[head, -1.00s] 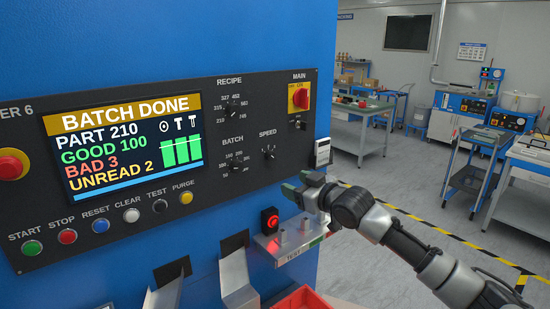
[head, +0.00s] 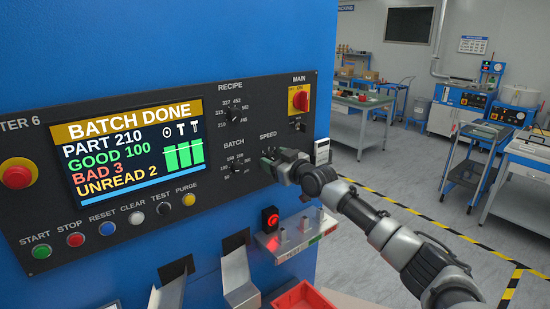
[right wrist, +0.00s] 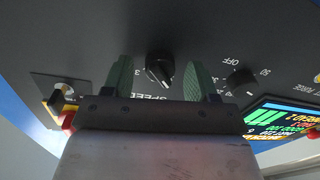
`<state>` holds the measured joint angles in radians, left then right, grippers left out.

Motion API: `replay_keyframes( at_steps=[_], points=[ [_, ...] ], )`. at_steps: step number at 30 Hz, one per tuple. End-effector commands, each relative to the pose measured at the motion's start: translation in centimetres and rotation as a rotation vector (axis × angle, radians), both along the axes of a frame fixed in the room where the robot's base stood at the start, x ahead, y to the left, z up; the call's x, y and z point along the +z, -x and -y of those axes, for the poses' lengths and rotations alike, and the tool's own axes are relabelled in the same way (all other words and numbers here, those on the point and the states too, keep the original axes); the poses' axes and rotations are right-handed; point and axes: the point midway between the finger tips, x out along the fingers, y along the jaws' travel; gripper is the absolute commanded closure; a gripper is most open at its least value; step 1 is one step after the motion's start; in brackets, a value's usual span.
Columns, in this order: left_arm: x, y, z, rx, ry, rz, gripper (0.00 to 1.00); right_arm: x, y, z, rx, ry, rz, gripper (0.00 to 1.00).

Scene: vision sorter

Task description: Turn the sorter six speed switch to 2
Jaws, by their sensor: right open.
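The sorter six panel (head: 215,110) is black on a blue cabinet. Its speed switch is hidden behind my right gripper (head: 268,157) in the head view, under the SPEED label. In the right wrist view the speed switch (right wrist: 160,67) is a black knob with a pointer, seen upside down, between the two green fingers of my right gripper (right wrist: 160,82). The fingers are open, one on each side of the knob, with gaps visible. Which number the pointer marks cannot be read. My left gripper is in neither view.
The batch knob (head: 237,170) is left of the speed switch, the recipe knob (head: 235,114) above it. The red main switch (head: 299,98) is at the upper right. A test shelf (head: 295,238) and a red bin (head: 303,298) are below.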

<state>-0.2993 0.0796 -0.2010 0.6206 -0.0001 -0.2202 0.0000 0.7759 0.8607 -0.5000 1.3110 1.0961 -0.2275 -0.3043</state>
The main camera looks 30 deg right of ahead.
Motion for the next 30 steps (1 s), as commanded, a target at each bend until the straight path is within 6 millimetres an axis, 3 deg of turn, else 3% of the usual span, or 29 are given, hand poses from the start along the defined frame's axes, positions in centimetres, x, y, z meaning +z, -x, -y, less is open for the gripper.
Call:
replay_keyframes(
  at_steps=[8,18,30],
  points=[
    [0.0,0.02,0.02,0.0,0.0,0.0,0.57,0.01,-0.12,0.0,0.0,0.0,0.001,0.42],
    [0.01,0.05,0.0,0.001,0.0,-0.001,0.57,0.0,-0.1,0.01,0.0,0.0,0.0,0.91],
    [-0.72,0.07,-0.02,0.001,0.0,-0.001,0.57,-0.17,-0.1,0.03,-0.001,-0.096,-0.006,0.91]
  ],
)
